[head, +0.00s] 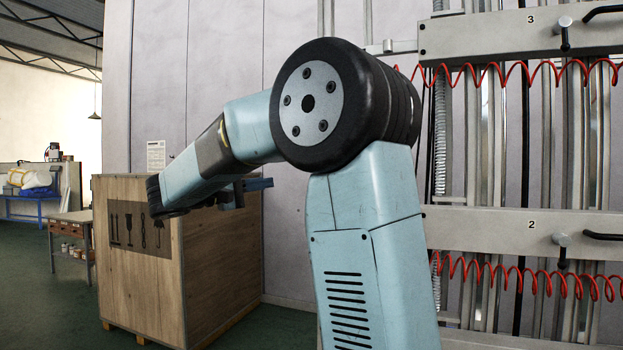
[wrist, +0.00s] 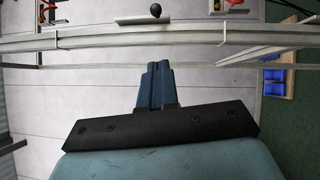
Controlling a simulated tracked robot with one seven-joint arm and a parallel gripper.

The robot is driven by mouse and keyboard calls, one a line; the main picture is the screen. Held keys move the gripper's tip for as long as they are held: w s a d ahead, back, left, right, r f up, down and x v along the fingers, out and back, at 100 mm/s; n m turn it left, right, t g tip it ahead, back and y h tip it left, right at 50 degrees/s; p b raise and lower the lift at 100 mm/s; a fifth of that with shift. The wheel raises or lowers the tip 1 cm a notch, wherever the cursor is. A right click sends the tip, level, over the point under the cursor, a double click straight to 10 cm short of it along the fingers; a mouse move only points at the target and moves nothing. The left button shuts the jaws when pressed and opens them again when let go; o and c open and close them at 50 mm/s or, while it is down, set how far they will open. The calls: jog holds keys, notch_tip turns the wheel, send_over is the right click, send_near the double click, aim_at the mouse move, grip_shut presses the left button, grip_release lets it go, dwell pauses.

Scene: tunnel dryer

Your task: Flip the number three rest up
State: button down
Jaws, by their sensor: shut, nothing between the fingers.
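The grey panel marked 3 (head: 505,38) runs across the upper right of the head view. It has a round knob (head: 564,22) on a short stem and a black handle at its right edge. Which part of it is the rest, I cannot tell. My gripper (head: 264,184) is far to the left of this panel, in front of the wooden crate, with blue fingers pointing right. In the wrist view my gripper (wrist: 160,68) has its two blue fingers together with nothing between them. A dark knob (wrist: 155,10) shows at that view's top edge, apart from the fingertips.
A second panel marked 2 (head: 510,230) sits below, with its own knob and handle. Red coiled hoses (head: 480,72) hang under the panels. A wooden crate (head: 220,262) stands left. Blue bins (wrist: 274,82) are at right in the wrist view.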

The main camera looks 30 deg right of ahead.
jog(key=shift+d, duration=0.1)
jog(key=s+d+r, duration=0.1)
jog(key=s+d, duration=0.1)
jog(key=d, duration=1)
jog(key=shift+d+r, duration=0.25)
jog(key=shift+d, duration=0.1)
jog(key=shift+s, duration=0.1)
